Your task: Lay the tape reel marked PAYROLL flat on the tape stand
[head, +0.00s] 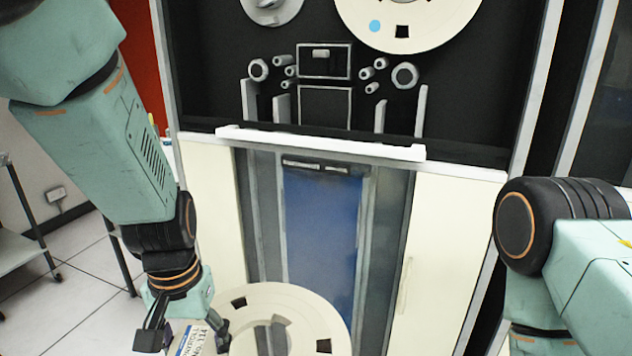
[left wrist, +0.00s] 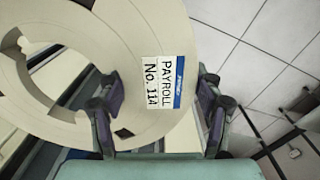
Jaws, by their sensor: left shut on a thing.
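The cream tape reel (head: 308,302) is low in the head view, in front of the tape drive cabinet, its lower part cut off by the frame edge. My left gripper (head: 185,335) is shut on its rim. The left wrist view shows the reel (left wrist: 130,62) filling the upper left, with the label "PAYROLL No. 114" (left wrist: 167,92) between the fingers of my left gripper (left wrist: 158,98). The reel is held in the air, its face turned toward the head camera. My right arm shows at the right, but its gripper is out of view. I cannot make out the tape stand.
The tall tape drive cabinet (head: 455,255) stands straight ahead, with a white ledge (head: 320,143), a blue panel (head: 318,235) and another reel (head: 440,28) mounted above. A metal shelf (head: 15,245) stands at the left. Tiled floor (head: 75,290) is open there.

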